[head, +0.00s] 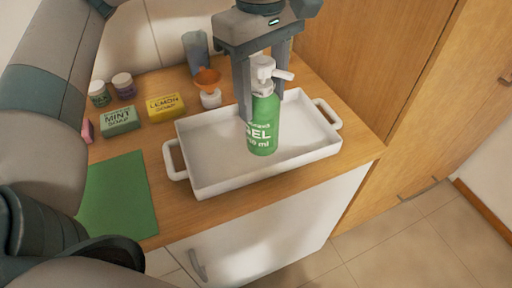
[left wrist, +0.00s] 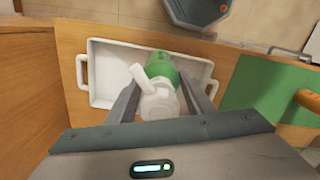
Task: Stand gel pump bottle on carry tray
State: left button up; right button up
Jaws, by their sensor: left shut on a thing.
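The gel pump bottle (head: 262,126) is green with a white pump head and a "GEL" label. My left gripper (head: 262,108) is shut on it near its neck and holds it upright over the carry tray (head: 212,172). In the left wrist view the bottle (left wrist: 162,68) shows between the fingers (left wrist: 160,95), with its white pump nearest the camera. The tray is white and shallow with a handle at each end, and it also shows in the left wrist view (left wrist: 100,75). I cannot tell whether the bottle's base touches the tray floor. My right gripper is not in view.
Behind the tray stand a mint soap box (head: 120,120), a yellow lemon soap box (head: 165,106), two small jars (head: 112,90), an orange funnel-like piece (head: 207,80) and a blue-grey container (head: 196,52). A green mat (head: 118,195) lies left of the tray. A wooden cabinet (head: 350,60) stands at the right.

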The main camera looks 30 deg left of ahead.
pick_arm(q)
jog(key=s+n+b, duration=0.1)
jog(key=s+r+n, duration=0.1)
jog(key=n, duration=0.1)
jog(key=shift+s+n+b, duration=0.3)
jog(key=shift+s+b, duration=0.1)
jog(key=shift+s+a+r+n, duration=0.1)
jog(key=shift+s+r+n, duration=0.15)
jog(key=shift+s+n, duration=0.45)
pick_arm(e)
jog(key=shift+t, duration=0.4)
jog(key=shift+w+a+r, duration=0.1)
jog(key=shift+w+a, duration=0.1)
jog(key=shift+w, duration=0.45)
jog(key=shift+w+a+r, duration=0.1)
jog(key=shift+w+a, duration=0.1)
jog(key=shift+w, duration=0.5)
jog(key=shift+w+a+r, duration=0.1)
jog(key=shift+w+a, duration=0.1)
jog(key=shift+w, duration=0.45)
pick_arm(q)
jog(key=shift+w+a, duration=0.1)
jog(key=shift+w, duration=0.1)
